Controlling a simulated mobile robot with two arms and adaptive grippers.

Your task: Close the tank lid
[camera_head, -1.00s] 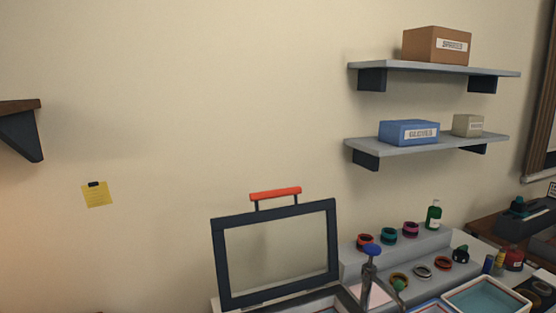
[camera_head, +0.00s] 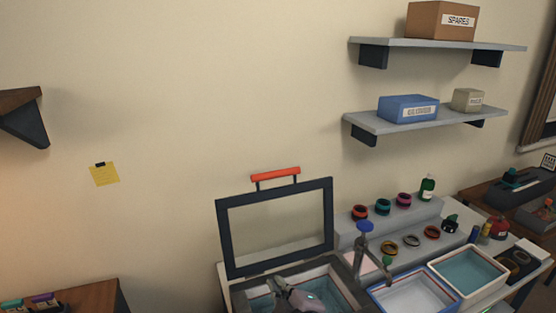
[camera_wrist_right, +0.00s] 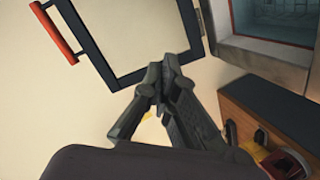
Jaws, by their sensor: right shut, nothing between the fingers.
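The tank lid (camera_head: 224,238) is a dark frame around a clear pane and stands upright, open, at the back of the tank. Its red handle (camera_head: 275,174) is on the top edge. The tank (camera_head: 345,284) below it is dark-rimmed with blue-grey liquid inside. My right gripper (camera_head: 290,290) is low over the tank, in front of the lid and below its handle. In the right wrist view the gripper (camera_wrist_right: 158,70) is shut and empty, with the lid (camera_wrist_right: 130,78) and red handle (camera_wrist_right: 57,32) beyond it. My left gripper is not seen.
A blue-edged tray (camera_head: 413,297) and a tray of teal liquid (camera_head: 468,270) stand right of the tank. A blue-topped stand (camera_head: 364,240) is close by the lid. Stepped grey racks (camera_head: 400,228) hold several coloured rings.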

